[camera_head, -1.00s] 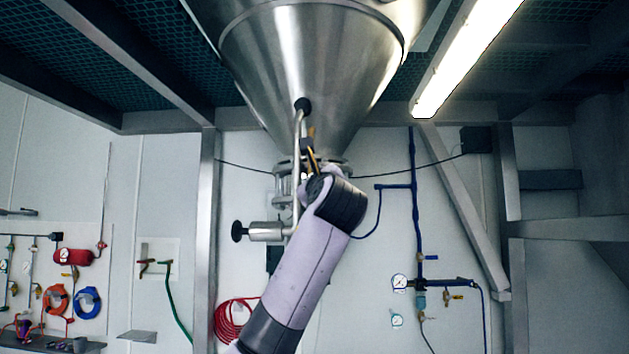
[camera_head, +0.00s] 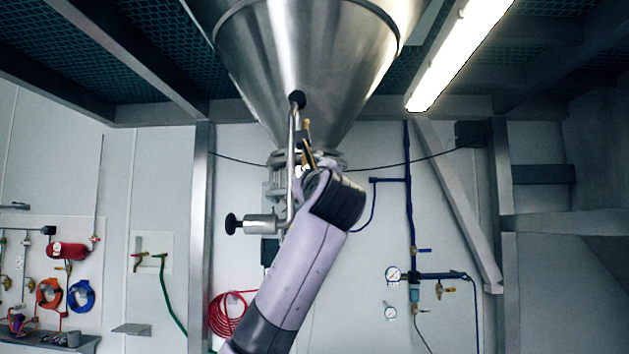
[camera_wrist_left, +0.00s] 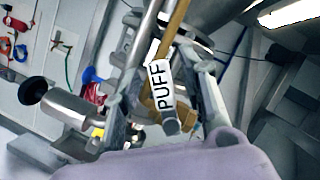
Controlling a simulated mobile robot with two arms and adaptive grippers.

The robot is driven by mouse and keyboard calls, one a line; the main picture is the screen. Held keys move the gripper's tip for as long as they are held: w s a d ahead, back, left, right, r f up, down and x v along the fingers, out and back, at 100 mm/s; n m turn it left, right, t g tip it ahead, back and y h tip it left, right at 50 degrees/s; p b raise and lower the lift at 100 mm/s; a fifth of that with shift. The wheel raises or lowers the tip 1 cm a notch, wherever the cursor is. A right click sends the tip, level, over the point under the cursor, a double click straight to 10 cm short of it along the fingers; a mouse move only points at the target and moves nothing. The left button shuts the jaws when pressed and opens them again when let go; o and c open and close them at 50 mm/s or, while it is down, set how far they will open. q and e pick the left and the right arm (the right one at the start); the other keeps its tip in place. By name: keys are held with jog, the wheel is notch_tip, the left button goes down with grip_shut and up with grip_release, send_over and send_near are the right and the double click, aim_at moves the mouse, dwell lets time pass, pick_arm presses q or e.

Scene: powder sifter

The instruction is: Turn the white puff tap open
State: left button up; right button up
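The white puff tap (camera_wrist_left: 160,90), a white handle with the black word PUFF, shows in the left wrist view in front of a brass fitting (camera_wrist_left: 177,28). My left gripper (camera_wrist_left: 168,72) has its two grey fingers apart, one to each side of the tap. A gap shows between the tap and the right finger; contact on the left side is unclear. In the head view my left gripper (camera_head: 308,168) is just below the steel hopper cone (camera_head: 308,75), mostly hidden behind my own wrist. The tap is hard to make out there. My right gripper is not in view.
A bent steel pipe (camera_head: 291,150) runs down beside my left gripper to a steel cylinder with a black knob (camera_head: 233,224). A metal post (camera_head: 201,240) stands to the left. Wall gauges and blue piping (camera_head: 409,200) are at the right, a red hose coil (camera_head: 231,314) lower left.

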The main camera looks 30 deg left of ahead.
pick_arm(q)
jog(key=v, duration=1)
jog(key=shift+c, duration=0.2)
